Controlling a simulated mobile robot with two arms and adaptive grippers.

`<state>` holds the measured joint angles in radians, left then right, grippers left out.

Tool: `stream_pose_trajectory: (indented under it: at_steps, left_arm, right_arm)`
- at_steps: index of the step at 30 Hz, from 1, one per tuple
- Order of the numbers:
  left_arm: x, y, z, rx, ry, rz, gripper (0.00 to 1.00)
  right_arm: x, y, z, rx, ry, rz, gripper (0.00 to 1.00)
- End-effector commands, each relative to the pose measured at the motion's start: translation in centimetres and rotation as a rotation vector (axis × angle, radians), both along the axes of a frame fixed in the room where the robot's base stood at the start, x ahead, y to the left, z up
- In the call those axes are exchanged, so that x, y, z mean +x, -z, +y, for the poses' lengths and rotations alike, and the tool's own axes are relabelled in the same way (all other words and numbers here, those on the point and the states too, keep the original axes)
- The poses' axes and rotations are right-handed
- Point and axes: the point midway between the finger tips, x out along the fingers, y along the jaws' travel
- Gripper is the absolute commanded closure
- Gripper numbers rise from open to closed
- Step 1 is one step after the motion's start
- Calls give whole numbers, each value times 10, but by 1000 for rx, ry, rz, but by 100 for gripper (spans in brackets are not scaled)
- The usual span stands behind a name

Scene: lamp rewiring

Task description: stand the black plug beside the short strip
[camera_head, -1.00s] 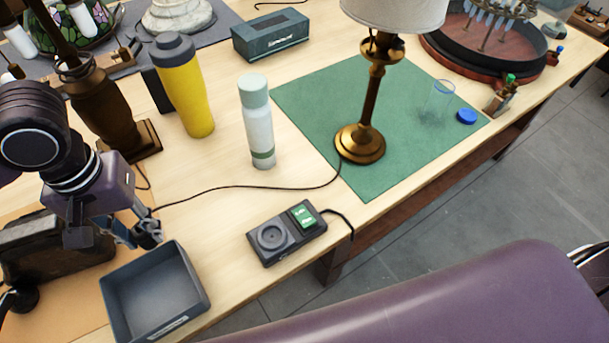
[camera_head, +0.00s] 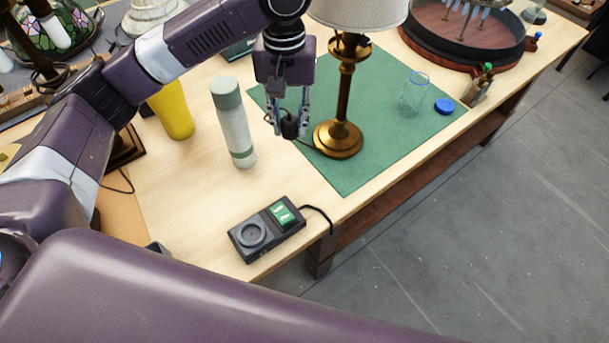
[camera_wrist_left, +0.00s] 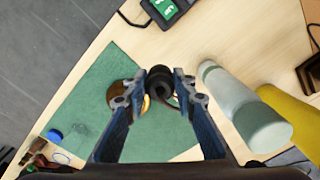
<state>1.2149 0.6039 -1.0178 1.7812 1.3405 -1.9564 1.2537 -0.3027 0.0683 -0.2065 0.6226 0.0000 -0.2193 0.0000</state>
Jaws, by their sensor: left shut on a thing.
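The black plug (camera_head: 289,127) hangs between the fingertips of my left gripper (camera_head: 288,118), which is shut on it. They are just left of the brass lamp's stem, above the green mat (camera_head: 362,161). The plug also shows in the left wrist view (camera_wrist_left: 160,84) between the two fingers, with a dark cord curling by it. The short strip (camera_head: 266,229), black with one round socket and a green switch, lies on the table's front part, below the gripper in the head view. A corner of it shows at the top of the left wrist view (camera_wrist_left: 166,9). My right gripper is not in view.
The brass lamp (camera_head: 340,137) stands close to the right of the gripper. A pale green bottle (camera_head: 232,125) and a yellow tumbler (camera_head: 174,113) stand to the left. A glass (camera_head: 414,95) and blue cap (camera_head: 445,106) are on the mat. Bare wood surrounds the strip.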

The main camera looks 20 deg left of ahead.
Motion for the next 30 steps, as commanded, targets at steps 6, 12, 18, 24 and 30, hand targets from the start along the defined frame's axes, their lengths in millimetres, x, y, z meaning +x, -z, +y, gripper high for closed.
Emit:
stream_pose_trajectory:
  at_steps: [6,12,18,24,30]
  left_arm:
    - [18,5,-9,0,-71,5,99]
    - [17,49,-8,4,-76,6,99]
    - [17,102,-8,3,-75,5,99]
    - [18,142,-7,4,-74,1,99]
    - [18,160,-8,2,-74,0,99]
  right_arm:
    - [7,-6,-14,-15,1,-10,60]
    - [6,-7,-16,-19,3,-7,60]
    - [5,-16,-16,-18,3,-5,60]
    - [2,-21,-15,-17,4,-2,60]
    - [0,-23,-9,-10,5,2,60]
